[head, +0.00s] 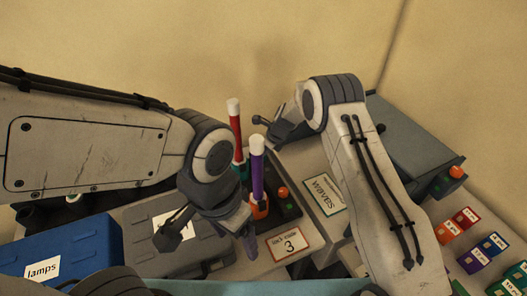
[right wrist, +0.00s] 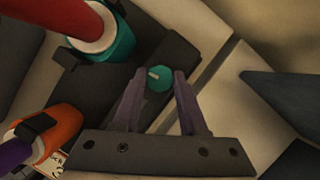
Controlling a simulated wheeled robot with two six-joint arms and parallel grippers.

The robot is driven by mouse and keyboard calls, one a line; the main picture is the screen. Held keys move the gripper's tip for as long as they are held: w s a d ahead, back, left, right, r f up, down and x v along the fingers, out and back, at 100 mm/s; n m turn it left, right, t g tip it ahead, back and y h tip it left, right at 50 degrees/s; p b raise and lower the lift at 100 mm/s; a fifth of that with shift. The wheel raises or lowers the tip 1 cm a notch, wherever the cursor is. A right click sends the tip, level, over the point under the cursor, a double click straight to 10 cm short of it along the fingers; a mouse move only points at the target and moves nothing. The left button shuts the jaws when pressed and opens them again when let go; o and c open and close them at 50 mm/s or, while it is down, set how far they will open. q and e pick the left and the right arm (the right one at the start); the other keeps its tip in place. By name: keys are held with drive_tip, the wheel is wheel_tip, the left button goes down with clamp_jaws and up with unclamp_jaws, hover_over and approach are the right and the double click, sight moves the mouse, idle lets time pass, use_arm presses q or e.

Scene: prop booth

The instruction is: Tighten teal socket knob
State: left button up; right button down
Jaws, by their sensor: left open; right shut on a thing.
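In the right wrist view a small round teal knob (right wrist: 159,79) with a pale mark sits between the fingers of my right gripper (right wrist: 160,85), shut on it. In the head view the knob is hidden. The teal socket (right wrist: 115,42) beside it holds a red stick with a white tip (head: 235,128), upright. An orange socket (head: 258,208) on the same dark base (head: 288,212) holds a purple stick (head: 257,172). My left gripper (head: 247,243) is open and points down, close to the near left of the orange socket.
A blue case labelled lamps (head: 85,255) and a grey case (head: 135,225) stand at left. A card with a 3 (head: 293,243) lies in front. Several coloured blocks (head: 472,258) are at right, near a grey box (head: 415,140).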

drive_tip(key=m+p, duration=0.1)
drive_tip(key=p, duration=0.1)
drive_tip(key=m+h+p, duration=0.1)
drive_tip(key=m+p, duration=0.1)
drive_tip(key=p, duration=0.1)
drive_tip(key=m+t+p, duration=0.1)
drive_tip(key=m+p, duration=0.1)
drive_tip(key=p, duration=0.1)
drive_tip(key=shift+s+a+r+h, duration=0.1)
drive_tip(key=shift+r+h, duration=0.2)
drive_tip(key=shift+f+m+t+p, duration=0.3)
drive_tip(key=shift+m+p, duration=0.4)
drive_tip(key=shift+p, duration=0.85)
drive_tip(key=shift+c, duration=2.2)
unclamp_jaws()
